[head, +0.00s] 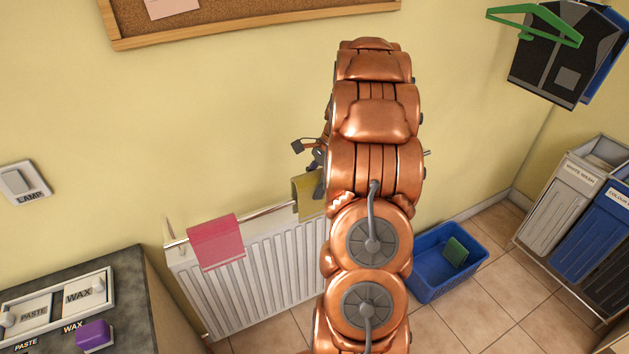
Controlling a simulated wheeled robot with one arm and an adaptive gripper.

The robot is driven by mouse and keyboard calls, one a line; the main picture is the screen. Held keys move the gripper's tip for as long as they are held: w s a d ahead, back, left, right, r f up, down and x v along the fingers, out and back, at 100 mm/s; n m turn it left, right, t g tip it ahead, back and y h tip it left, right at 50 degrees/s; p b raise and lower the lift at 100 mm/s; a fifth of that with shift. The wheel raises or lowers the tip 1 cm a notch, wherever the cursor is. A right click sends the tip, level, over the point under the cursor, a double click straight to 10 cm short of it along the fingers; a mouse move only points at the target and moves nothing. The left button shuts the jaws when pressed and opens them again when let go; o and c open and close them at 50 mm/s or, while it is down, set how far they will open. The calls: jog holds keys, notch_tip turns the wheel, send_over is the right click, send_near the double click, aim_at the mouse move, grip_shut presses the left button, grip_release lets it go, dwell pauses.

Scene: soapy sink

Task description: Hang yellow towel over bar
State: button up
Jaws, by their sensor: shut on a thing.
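The yellow towel (306,203) is at the bar (268,213) above the white radiator, just left of my copper arm. Its right part is hidden behind my arm, so I cannot tell whether it is draped over the bar or only held against it. My gripper (319,186) is at the towel's upper edge and is shut on it. Most of the gripper is hidden by my arm.
A pink towel (216,242) hangs over the bar's left part. The radiator (252,278) stands below. A blue crate (434,285) with a green thing inside is on the floor at right. A dark counter (122,268) is at left; laundry bins (562,205) stand at far right.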

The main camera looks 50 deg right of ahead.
jog(key=shift+f+b, duration=0.55)
jog(key=shift+f, duration=1.7)
jog(key=o, duration=1.3)
jog(key=v, duration=1.2)
jog(key=shift+s+a, duration=0.1)
